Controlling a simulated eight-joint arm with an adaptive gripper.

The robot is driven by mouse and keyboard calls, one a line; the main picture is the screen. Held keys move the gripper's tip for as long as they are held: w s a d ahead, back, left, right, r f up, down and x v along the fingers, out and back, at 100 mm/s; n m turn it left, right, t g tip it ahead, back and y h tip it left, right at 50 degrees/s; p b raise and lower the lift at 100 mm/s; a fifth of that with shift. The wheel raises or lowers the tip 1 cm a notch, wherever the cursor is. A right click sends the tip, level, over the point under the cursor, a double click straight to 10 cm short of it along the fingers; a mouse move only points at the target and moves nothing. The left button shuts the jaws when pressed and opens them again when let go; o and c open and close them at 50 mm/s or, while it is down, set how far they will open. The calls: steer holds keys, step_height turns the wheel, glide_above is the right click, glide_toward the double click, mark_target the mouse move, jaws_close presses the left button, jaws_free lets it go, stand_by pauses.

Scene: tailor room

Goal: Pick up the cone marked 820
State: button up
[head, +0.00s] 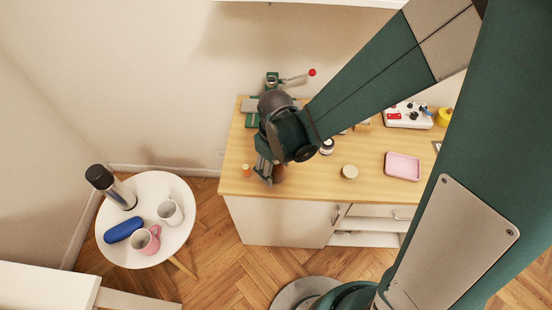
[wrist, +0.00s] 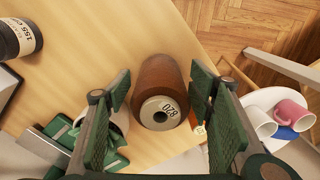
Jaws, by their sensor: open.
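The cone marked 820 (wrist: 160,80) is a brown thread cone with a pale end that bears the number. In the wrist view it stands on the wooden counter between the fingers of my gripper (wrist: 160,110), which are open on either side of it. I cannot tell whether either finger touches it. In the head view my gripper (head: 266,172) points down near the counter's left front, and a brown part of the cone (head: 278,174) shows beside the fingers, mostly hidden.
On the counter (head: 320,185) are a pink tray (head: 403,166) and a small orange-capped item (head: 246,170). A round white table (head: 150,190) with mugs stands at left.

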steer(key=shift+f, duration=0.5)
steer(key=c, duration=1.1)
